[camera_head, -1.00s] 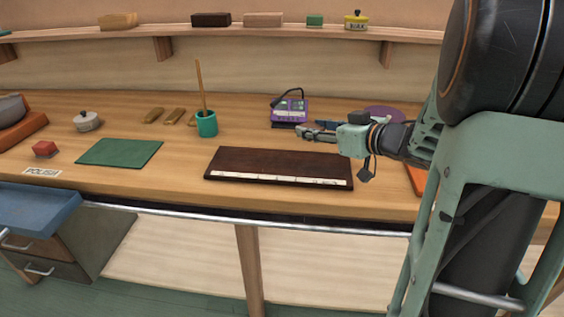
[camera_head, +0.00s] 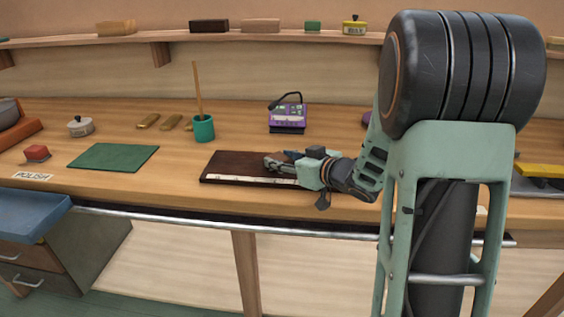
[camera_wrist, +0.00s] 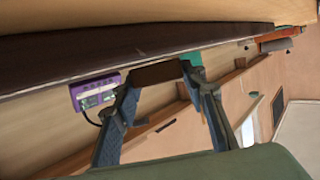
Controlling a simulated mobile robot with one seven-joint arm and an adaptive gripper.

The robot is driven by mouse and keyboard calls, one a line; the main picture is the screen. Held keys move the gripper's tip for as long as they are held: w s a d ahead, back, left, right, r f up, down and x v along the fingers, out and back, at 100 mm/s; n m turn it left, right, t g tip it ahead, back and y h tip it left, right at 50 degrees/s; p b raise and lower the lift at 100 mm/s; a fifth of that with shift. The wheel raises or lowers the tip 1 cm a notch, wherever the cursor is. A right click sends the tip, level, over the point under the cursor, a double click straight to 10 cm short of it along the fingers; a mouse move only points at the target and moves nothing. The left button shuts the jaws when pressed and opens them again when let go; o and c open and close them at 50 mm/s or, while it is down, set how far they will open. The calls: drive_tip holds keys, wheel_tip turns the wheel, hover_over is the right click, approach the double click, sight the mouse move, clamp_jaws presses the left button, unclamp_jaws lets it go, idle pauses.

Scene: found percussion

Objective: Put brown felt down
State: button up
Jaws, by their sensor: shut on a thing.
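My gripper (camera_head: 270,163) is low over the dark brown board (camera_head: 230,164) with a pale strip along its front edge. In the wrist view my gripper (camera_wrist: 162,78) is shut on a small brown block, the brown felt (camera_wrist: 158,73), held between its fingertips. The felt lies close to the board (camera_wrist: 110,55) there; I cannot tell whether they touch. In the head view the felt is too small and hidden by the fingers to make out.
A teal cup (camera_head: 203,129) with a stick and a purple device (camera_head: 288,117) stand behind the board. Bare tabletop shows between mat and board. A metal rail (camera_head: 210,223) runs along the front.

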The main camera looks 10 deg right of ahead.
drive_tip(key=shift+s+f+b, duration=0.25)
drive_tip(key=shift+f+b, duration=0.15)
drive_tip(key=shift+f, duration=0.25)
drive_tip(key=o, duration=0.9)
drive_tip(key=shift+f, duration=0.2)
drive_tip(key=shift+r, duration=0.2)
drive_tip(key=p+v, duration=0.1)
drive_tip(key=v, duration=0.2)
drive_tip(key=r+p+v, duration=0.1)
drive_tip(key=v, duration=0.3)
drive_tip(key=p+v, duration=0.1)
drive_tip(key=v, duration=0.3)
drive_tip(key=shift+w+r, duration=0.2)
drive_tip(key=shift+r, duration=0.05)
drive_tip(key=shift+s+d+r, duration=0.1)
drive_tip(key=shift+s+d, duration=0.15)
drive_tip(key=shift+s, duration=0.15)
